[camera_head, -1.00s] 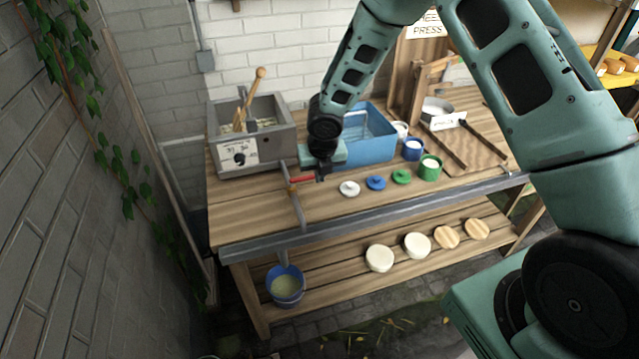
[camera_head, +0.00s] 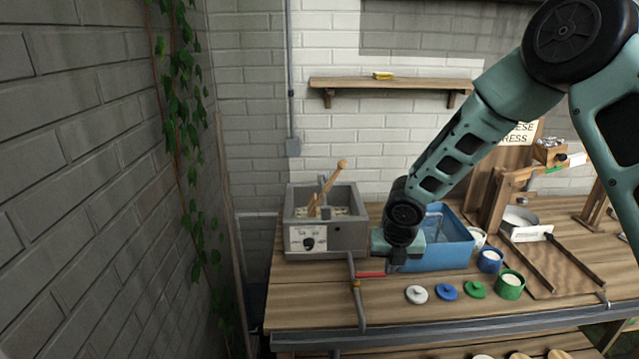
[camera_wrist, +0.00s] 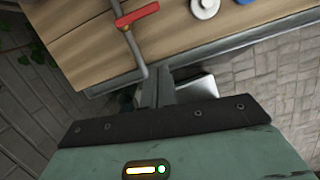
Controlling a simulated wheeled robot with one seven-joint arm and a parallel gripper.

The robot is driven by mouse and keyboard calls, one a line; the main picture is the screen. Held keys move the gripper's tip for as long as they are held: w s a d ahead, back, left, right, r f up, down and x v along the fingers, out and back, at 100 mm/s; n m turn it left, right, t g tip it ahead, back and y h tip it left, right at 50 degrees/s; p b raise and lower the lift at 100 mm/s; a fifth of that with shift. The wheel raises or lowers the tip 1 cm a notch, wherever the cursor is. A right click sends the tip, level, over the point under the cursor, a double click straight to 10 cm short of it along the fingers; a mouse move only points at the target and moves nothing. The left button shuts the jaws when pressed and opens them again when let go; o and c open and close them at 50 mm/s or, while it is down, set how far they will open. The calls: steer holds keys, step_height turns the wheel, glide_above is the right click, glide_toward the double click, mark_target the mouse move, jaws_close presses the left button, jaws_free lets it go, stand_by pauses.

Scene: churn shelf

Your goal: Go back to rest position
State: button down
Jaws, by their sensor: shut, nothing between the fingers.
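My gripper (camera_head: 396,262) hangs over the wooden bench, just right of the red valve handle (camera_head: 370,274) and in front of the blue tub (camera_head: 450,250). In the wrist view my gripper (camera_wrist: 158,88) has its dark fingers together, with nothing visible between them. The red handle (camera_wrist: 138,16) lies beyond the fingertips there, apart from them. In the head view my arm reaches in from the upper right and covers part of the blue tub.
The grey churn box (camera_head: 328,238) stands left of my gripper. A grey lid (camera_head: 416,294), a blue lid (camera_head: 447,291), a green lid (camera_head: 476,289) and a green pot (camera_head: 510,285) lie to the right. A wall shelf (camera_head: 392,84) hangs behind. A brick wall (camera_head: 90,200) bounds the left.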

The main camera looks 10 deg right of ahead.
steer(key=s+a+r+m+b, duration=0.1)
steer(key=s+a+r+m, duration=0.2)
steer(key=s+m, duration=0.15)
steer(key=s+a+r+m+g+b, duration=0.1)
steer(key=s+a+r+m, duration=0.1)
steer(key=s+a+m, duration=0.3)
steer(key=s+r+m+b, duration=0.2)
steer(key=s+r+m, duration=0.15)
steer(key=s, duration=0.35)
steer(key=s+a+r+m+g+y+b, duration=0.1)
steer(key=s+a+m+b, duration=0.1)
steer(key=s+m, duration=1)
steer(key=s, duration=0.4)
steer(key=shift+s+r+m+g, duration=0.25)
steer(key=shift+s+m+g, duration=0.15)
